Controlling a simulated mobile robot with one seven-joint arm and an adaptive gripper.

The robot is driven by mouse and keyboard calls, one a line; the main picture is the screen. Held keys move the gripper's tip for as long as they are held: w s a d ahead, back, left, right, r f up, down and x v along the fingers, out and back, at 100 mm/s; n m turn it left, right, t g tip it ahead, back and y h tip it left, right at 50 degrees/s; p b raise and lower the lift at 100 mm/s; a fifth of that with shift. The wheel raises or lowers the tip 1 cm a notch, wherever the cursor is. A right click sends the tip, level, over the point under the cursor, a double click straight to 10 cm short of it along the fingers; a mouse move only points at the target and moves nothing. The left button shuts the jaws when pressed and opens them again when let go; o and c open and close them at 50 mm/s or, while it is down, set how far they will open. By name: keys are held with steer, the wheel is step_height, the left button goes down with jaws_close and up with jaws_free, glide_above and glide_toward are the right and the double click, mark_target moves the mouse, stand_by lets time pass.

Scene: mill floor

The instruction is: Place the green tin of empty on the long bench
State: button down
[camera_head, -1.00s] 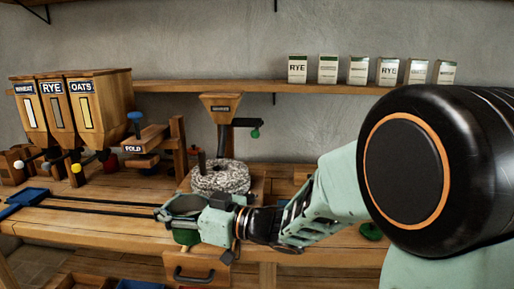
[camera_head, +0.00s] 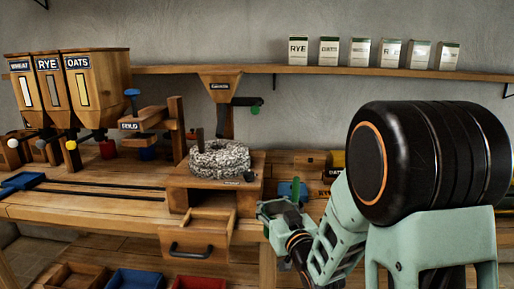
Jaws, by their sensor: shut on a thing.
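My gripper (camera_head: 281,206) is shut on a green thing, which seems to be the green tin (camera_head: 296,190). The tin is small here and partly hidden by the fingers, so its label cannot be read. My gripper is at the front of the long bench (camera_head: 95,210), just right of the millstone. I cannot tell whether the tin touches the wood.
A grey millstone (camera_head: 220,159) sits on a wooden stand above an open drawer (camera_head: 200,240). Labelled hoppers (camera_head: 97,85) stand at left. Red (camera_head: 195,283) and blue (camera_head: 136,281) trays lie below. Small boxes (camera_head: 360,52) line the shelf. The bench's left front has free room.

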steer(key=d+f+m+h+b, duration=0.2)
steer(key=d+f+m+h, duration=0.2)
steer(key=d+f+h, duration=0.45)
step_height(320, 180, up, 28)
steer(key=d+y+p, duration=0.1)
steer(key=y+p, duration=0.2)
steer(key=p, duration=2.3)
steer(key=shift+s+d+r+t, duration=0.15)
steer(key=shift+s+r+t, duration=0.05)
steer(key=shift+t, duration=0.2)
